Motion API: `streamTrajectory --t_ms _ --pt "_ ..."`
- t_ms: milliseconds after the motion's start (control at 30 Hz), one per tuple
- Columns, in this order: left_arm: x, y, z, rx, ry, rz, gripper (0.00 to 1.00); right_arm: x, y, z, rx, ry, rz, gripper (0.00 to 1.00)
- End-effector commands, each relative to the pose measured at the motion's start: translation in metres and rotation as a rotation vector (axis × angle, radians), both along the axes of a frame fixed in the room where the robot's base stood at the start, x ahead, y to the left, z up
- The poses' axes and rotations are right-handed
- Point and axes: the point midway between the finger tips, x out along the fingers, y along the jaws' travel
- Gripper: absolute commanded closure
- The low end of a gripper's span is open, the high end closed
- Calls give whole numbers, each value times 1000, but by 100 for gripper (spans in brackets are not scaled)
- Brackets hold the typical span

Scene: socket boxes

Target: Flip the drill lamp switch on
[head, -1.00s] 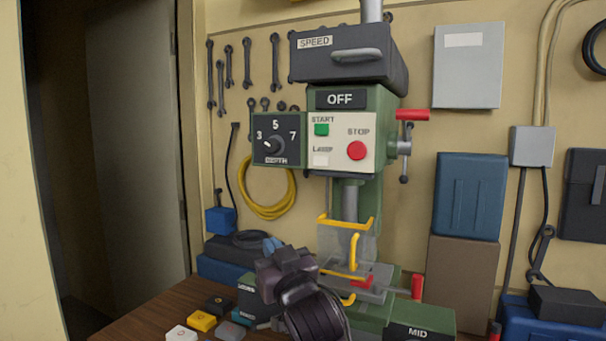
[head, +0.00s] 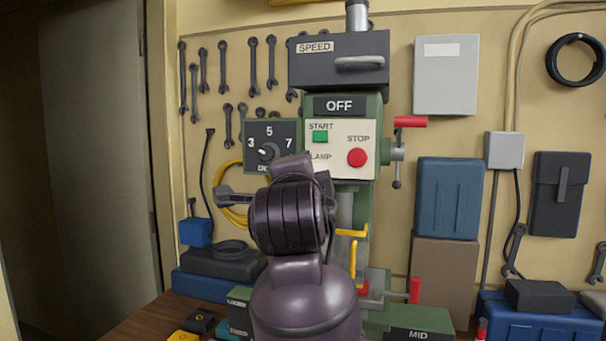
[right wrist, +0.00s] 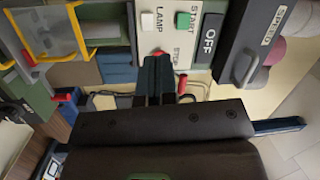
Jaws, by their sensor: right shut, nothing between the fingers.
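The drill press panel (head: 342,140) carries a green START button (head: 320,137), a red STOP button (head: 357,157) and a LAMP label. The white lamp switch is hidden behind my right arm in the head view. In the right wrist view the lamp switch (right wrist: 147,20) is a small white square beside the LAMP lettering, next to the green START button (right wrist: 183,20). My left gripper is not in view.
A depth dial (head: 268,150) sits left of the panel. A red-handled lever (head: 410,122) sticks out on its right. Yellow guard bars (head: 352,258) stand below the drill head. Small boxes sit on the wooden bench at lower left.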

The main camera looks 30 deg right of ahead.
Motion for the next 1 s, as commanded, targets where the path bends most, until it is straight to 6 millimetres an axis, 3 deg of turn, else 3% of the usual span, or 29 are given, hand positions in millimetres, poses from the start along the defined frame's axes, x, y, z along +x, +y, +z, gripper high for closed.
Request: streamTrajectory --t_ms 300,767,1000 --pt "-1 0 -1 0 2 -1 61 -3 -4 -15 228 -64 -23 100" --pt "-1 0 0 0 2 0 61 -1 -6 -14 237 -74 -21 100" --pt "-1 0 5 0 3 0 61 20 -23 -13 233 -72 -24 100"
